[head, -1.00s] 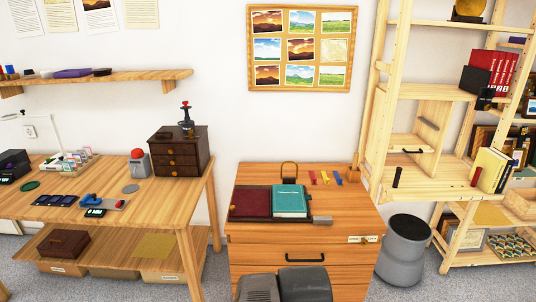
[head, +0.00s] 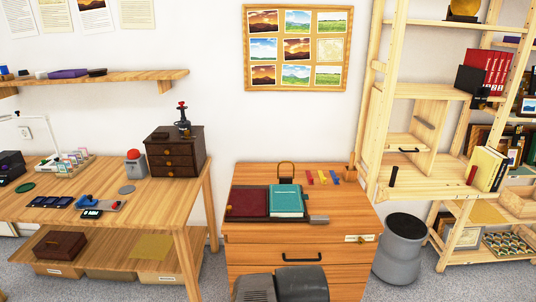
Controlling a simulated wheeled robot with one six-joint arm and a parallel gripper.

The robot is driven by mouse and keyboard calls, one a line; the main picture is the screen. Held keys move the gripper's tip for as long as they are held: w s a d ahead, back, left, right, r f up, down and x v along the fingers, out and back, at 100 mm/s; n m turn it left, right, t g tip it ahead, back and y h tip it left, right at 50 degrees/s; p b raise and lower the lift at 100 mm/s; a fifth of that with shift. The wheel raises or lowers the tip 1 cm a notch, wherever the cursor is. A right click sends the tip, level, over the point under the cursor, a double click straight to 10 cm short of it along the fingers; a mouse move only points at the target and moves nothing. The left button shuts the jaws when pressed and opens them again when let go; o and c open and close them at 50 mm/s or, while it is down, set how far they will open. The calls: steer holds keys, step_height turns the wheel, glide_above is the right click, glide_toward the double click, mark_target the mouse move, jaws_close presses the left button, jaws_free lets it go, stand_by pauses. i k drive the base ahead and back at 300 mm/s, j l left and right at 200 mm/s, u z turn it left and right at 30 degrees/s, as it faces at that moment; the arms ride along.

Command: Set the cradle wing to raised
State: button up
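A low cradle lies on top of the wooden drawer cabinet at the centre. Its dark red panel (head: 247,203) is on the left, and a teal book (head: 287,201) lies beside it on the right. The panel looks flat or nearly flat; which part is the wing I cannot tell for sure. A small grey tab (head: 319,219) sticks out at the cradle's right front corner. My gripper is not in view; only dark grey parts of my own body show at the bottom edge, in front of the cabinet.
The drawer cabinet (head: 300,238) has several coloured strips at its back right. A wooden workbench (head: 165,208) stands on the left. A grey bin (head: 401,250) and open shelving (head: 425,190) stand on the right. Framed prints (head: 295,48) hang above.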

mark_target(242, 202)
steer(key=i+j+u, duration=0.15)
steer(key=i, duration=0.25)
steer(key=i+j+u, duration=0.3)
steer(key=i, duration=0.45)
